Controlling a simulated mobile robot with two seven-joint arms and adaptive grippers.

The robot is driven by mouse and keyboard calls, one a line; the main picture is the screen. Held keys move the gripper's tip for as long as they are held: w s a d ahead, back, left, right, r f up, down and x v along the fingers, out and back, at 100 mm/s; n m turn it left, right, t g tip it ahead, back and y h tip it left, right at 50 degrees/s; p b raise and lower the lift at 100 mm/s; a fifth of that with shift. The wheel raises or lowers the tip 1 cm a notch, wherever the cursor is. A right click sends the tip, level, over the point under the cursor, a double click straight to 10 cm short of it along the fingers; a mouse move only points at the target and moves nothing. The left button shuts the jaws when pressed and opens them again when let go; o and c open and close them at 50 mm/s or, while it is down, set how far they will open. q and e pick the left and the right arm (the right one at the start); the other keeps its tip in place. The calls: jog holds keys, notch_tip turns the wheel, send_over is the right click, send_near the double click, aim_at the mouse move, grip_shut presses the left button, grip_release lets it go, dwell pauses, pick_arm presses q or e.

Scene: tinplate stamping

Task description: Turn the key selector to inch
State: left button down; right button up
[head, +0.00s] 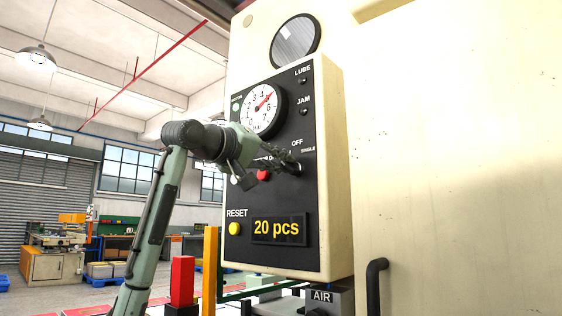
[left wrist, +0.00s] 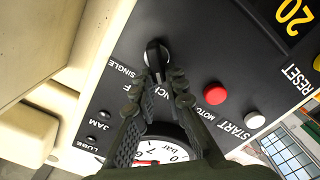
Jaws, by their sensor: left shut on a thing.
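The key selector (left wrist: 156,52) is a small black knob on the black control panel (head: 318,189). In the left wrist view it lies at the top centre, with SINGLE on its left and the partly covered OFF and INCH lettering below it. My left gripper (head: 292,163) reaches the panel from the left, and its fingertips (left wrist: 163,75) are shut on the selector. In the head view the fingers largely cover the selector, beneath the OFF label. I cannot tell exactly which position its pointer marks. My right gripper is not in view.
The panel also carries a pressure gauge (head: 262,111), a red motor button (head: 263,174), a yellow RESET button (head: 234,229) and a "20 pcs" display (head: 279,229). The cream machine body (head: 450,150) fills the right side. A red post (head: 182,281) stands low at left.

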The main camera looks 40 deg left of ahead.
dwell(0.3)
pick_arm(q)
jog(key=c, duration=1.6)
grip_release()
jog(key=shift+o, duration=0.2)
jog(key=shift+s, duration=0.1)
jog(key=s, duration=1.1)
jog(key=shift+s+a, duration=0.4)
jog(key=shift+a, duration=0.05)
